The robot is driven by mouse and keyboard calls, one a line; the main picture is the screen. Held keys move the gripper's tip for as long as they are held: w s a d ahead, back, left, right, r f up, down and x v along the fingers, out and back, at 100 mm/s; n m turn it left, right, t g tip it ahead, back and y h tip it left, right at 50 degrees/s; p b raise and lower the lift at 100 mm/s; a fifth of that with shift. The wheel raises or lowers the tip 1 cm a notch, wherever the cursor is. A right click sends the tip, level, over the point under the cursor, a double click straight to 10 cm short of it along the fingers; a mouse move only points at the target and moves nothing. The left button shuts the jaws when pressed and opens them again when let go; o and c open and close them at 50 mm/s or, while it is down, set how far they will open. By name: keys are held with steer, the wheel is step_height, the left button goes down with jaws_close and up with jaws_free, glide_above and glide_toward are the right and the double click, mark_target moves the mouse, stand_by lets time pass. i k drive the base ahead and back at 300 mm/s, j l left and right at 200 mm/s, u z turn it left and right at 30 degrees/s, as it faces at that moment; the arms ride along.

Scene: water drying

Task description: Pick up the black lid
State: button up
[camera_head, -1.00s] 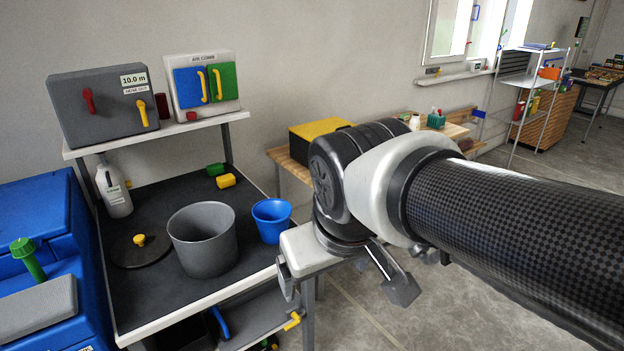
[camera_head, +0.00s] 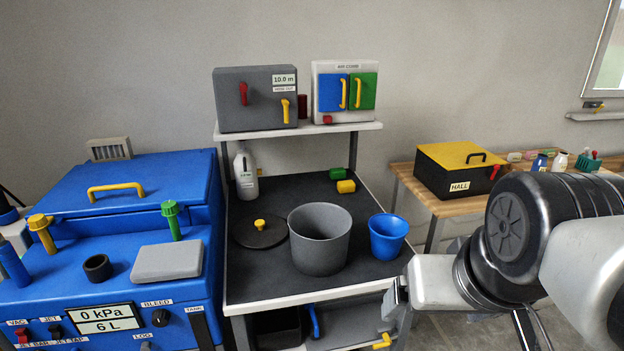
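The black lid (camera_head: 247,238) is a flat dark disc with a yellow knob (camera_head: 260,224). It lies on the black-topped bench (camera_head: 300,188), left of a grey pot (camera_head: 320,240), whose near side overlaps or sits close to its right edge. My gripper (camera_head: 398,300) is low at the front right of the bench, right of the lid and well apart from it. Part of a finger shows at its left end; the other is hidden or unclear, so I cannot tell its opening. No object shows in it.
A blue cup (camera_head: 388,236) stands right of the pot. A shelf (camera_head: 300,131) overhangs the back. A blue machine (camera_head: 140,190) stands left.

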mark_target(257, 231)
steer(key=i+j+u, duration=0.75)
steer(key=u, duration=0.15)
